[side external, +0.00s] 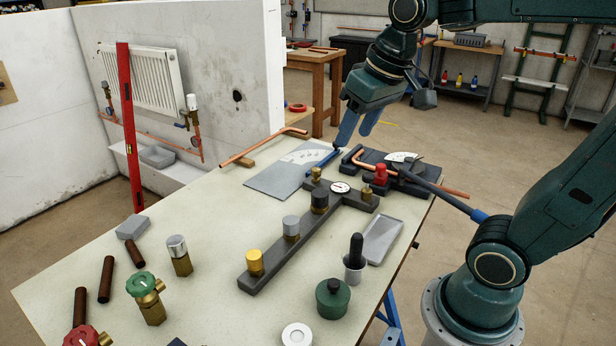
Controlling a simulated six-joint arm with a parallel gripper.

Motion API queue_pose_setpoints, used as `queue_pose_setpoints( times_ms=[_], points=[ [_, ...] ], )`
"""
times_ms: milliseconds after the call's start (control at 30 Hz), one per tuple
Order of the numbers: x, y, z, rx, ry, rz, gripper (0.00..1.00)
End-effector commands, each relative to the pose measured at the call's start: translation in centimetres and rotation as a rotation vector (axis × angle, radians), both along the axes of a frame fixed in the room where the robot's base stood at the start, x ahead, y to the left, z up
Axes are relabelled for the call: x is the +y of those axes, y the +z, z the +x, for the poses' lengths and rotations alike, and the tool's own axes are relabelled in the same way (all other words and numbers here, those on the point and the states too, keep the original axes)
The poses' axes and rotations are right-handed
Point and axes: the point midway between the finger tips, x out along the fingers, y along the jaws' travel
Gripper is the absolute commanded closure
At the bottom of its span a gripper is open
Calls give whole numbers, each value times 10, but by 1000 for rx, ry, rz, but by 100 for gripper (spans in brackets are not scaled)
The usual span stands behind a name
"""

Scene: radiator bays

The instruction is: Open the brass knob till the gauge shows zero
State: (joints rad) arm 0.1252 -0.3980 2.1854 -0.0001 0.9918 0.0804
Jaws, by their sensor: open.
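A dark T-shaped manifold bar (275,265) lies on the bench. A gold-yellow, brass-looking knob (255,261) stands at its near end, followed by a silver knob (291,226) and a black knob (320,199). A small round white gauge (340,187) sits on the cross arm; its reading is too small to tell. Smaller brass fittings stand at the cross arm's left end (316,174) and right end (367,191). My gripper (354,138) is open, its blue fingers pointing down above the bench's far side, behind the manifold and apart from the knobs.
A red-topped part (380,174) and a pipe bender (420,180) with a long handle stand right of the cross arm. A grey tray (383,240), a cup with a black-handled tool (354,262) and a green pot (333,299) are nearer. Loose valves (147,296) stand at left.

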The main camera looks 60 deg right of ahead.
Motion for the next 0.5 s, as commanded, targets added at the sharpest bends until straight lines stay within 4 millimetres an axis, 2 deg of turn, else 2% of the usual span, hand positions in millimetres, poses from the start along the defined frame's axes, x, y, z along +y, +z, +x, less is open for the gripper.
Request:
queue_pose_setpoints(
  times_ms=[33,267,500],
  points=[
    [-6,1,12,16,-24,5,51],
    [-33,4,57,76,-124,28,51],
    [-67,-5,102,138,-226,53,51]
  ],
)
